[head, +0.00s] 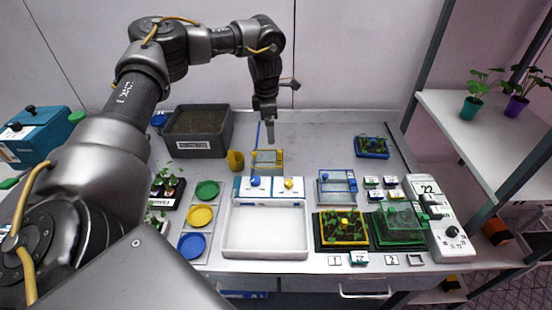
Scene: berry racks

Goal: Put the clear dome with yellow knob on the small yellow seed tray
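A small clear dome with yellow edges (267,160) stands towards the back middle of the bench; its knob is too small to make out for certain. My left gripper (270,138) points down just above and behind it in the picture, apparently apart from it. Its fingers are seen too narrowly to tell whether they are open. The small yellow-rimmed seed tray (342,243) with green plants sits at the front right of the bench, with a yellow spot in its middle. My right gripper is not in view.
A blue seed tray (373,154) lies behind. A white bin (264,253), colored dishes (200,215) and a soil box (198,145) stand left. The back middle-right is clear.

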